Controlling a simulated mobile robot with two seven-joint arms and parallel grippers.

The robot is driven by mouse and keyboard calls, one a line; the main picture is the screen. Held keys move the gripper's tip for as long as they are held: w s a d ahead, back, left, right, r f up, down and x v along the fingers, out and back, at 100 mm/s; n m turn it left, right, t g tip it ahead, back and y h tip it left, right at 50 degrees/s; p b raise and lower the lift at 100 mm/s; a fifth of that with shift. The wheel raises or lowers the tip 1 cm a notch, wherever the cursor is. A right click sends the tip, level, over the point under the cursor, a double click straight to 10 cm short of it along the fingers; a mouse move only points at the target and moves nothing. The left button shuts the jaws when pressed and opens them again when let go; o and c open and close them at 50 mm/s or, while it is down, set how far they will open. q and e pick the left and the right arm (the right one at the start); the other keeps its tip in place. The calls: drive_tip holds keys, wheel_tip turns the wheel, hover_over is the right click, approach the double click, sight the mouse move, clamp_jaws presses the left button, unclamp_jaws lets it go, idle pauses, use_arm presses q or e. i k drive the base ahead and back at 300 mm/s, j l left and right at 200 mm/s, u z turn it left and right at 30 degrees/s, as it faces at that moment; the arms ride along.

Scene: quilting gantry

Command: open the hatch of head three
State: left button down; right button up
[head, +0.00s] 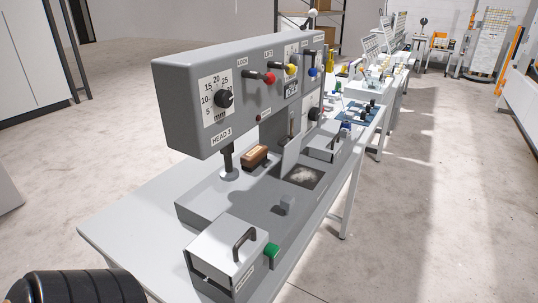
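The grey sewing head (190,125) nearest me carries a label (221,137) that seems to read HEAD-3. A grey box-shaped cover (222,250) with a black bar handle (244,243) sits at the near end of its bed; its lid looks closed. A green block (272,255) is on its right side. Farther along the bed, a light plate (291,158) stands upright beside a dark recess (301,176) with whitish fluff. I cannot tell which of these parts is the hatch. Neither gripper shows.
The head has a dial knob (224,98), a red knob (269,78), a yellow knob (291,69) and a blue knob (312,72). More equipment stands on tables beyond. Floor (430,230) at right is clear.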

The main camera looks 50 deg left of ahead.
sight(228, 247)
drive_tip(key=k+j, duration=0.75)
drive_tip(key=j, duration=0.15)
drive_tip(key=k+j, duration=0.7)
drive_tip(key=j, duration=0.2)
drive_tip(key=k+j, duration=0.75)
drive_tip(key=j, duration=0.1)
